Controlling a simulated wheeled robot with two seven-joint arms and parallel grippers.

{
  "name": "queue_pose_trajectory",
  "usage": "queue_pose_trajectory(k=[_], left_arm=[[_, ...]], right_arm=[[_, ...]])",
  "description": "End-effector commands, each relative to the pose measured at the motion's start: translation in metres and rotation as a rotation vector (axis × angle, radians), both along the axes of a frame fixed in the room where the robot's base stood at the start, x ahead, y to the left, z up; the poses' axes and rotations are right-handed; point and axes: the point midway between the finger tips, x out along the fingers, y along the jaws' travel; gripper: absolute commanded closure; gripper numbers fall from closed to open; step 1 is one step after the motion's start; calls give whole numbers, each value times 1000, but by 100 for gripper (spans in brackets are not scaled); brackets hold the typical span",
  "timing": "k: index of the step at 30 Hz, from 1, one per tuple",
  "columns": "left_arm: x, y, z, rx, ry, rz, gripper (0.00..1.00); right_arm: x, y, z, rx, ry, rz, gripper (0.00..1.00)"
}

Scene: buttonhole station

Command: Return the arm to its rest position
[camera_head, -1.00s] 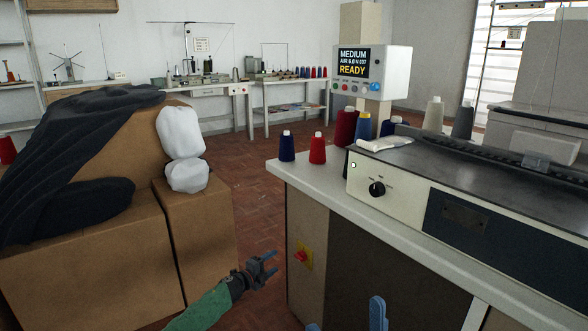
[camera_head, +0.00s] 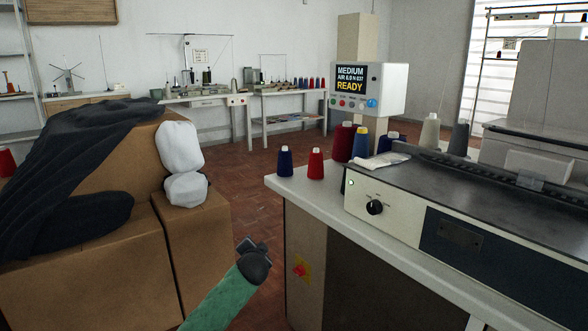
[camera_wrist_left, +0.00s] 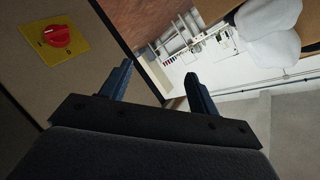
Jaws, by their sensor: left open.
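My left arm comes in from the bottom in the head view, with a green sleeve and the dark left gripper (camera_head: 250,245) at its end. The gripper is in the gap between the cardboard boxes and the machine table, below the tabletop. In the left wrist view its two blue fingers (camera_wrist_left: 158,85) stand apart with nothing between them. My right gripper is not in view.
The machine table (camera_head: 310,195) stands close on the right, with a red switch (camera_head: 299,270) on its side and thread cones (camera_head: 316,163) on top. Cardboard boxes (camera_head: 85,275) with dark cloth (camera_head: 75,160) and white bundles (camera_head: 180,148) stand left. Floor shows between.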

Motion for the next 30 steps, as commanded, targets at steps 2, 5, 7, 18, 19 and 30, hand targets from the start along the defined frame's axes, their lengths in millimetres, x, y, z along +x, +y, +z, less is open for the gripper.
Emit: queue_pose_trajectory(k=[2,5,7,18,19,30], left_arm=[[-36,-5,17,-74,73,33,39],[-83,-7,26,-159,176,69,39],[-115,-9,30,-210,241,86,39],[-261,-6,55,-403,498,127,39],[-271,-6,57,-416,513,129,39],[-383,5,87,-557,637,158,39]], right_arm=[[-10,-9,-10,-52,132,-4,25],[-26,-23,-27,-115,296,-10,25],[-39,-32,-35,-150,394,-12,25],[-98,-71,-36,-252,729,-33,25],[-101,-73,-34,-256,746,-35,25],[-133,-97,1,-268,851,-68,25]])
